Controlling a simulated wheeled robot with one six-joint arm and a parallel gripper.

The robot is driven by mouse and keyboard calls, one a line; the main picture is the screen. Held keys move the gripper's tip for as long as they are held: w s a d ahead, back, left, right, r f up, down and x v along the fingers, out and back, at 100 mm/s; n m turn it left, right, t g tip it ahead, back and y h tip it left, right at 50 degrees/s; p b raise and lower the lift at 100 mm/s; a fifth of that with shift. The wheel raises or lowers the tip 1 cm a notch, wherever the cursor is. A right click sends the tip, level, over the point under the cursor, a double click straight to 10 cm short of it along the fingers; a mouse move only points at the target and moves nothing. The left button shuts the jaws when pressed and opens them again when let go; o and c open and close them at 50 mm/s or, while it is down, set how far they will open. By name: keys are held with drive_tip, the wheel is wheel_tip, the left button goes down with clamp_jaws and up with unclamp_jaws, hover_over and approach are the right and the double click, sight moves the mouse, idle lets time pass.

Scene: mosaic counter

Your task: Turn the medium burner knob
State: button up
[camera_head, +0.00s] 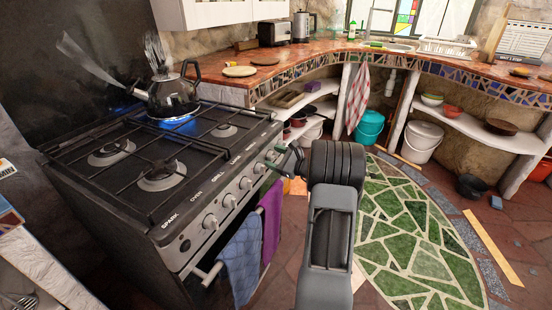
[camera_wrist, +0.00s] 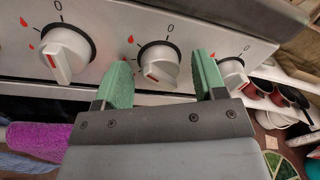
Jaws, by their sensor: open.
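The stove's front panel (camera_head: 222,212) carries a row of white round knobs. In the wrist view a white knob (camera_wrist: 160,64) with a red mark sits between my two green fingers, with a "0" and a red flame mark above it. Another knob (camera_wrist: 67,52) is to the left, and a third (camera_wrist: 232,76) is just right of the right finger.
A metal kettle (camera_head: 172,95) stands on a back burner with a blue flame (camera_head: 178,124) under it. Blue (camera_head: 241,260) and purple (camera_head: 270,222) towels hang on the oven rail below the panel. The green mosaic floor (camera_head: 410,235) to the right is open.

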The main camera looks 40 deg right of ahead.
drive_tip(key=shift+c, duration=0.4)
drive_tip(key=c, duration=0.8)
drive_tip(key=shift+d, duration=0.1)
drive_tip(key=shift+c, duration=0.2)
drive_tip(key=shift+r, duration=0.1)
